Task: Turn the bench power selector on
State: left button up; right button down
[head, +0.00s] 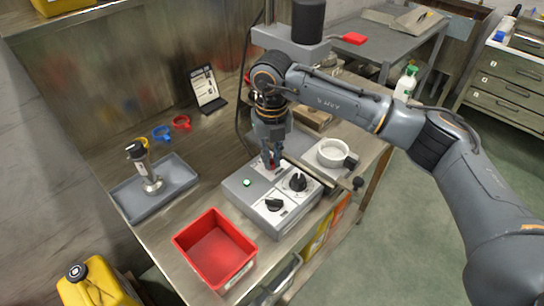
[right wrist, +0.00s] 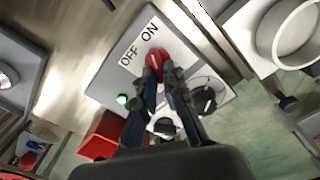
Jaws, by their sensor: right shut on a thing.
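The bench power selector is a red knob (right wrist: 154,62) on a grey control box (head: 237,193), beside the printed words OFF and ON. My right gripper (head: 271,160) comes down over the knob and is shut on it; its fingers also show in the right wrist view (right wrist: 159,78). The pale mark on the knob appears to run roughly toward ON, though the fingers cover part of the knob. A green lamp (right wrist: 122,99) on the box looks lit; it also shows in the head view (head: 247,183). My left gripper is not in view.
Two black knobs (head: 298,182) (head: 274,204) share the box. A red bin (head: 214,246) stands in front, and a grey tray (head: 136,204) with a tool lies left. A white round dish (head: 333,152) is to the right. Bare bench lies left of the box.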

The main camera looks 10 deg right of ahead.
aim_at(272, 161)
jog(key=c, duration=1.4)
grip_release()
jog(key=shift+r, duration=0.1)
notch_tip(272, 161, up, 12)
jog(key=shift+f, duration=0.1)
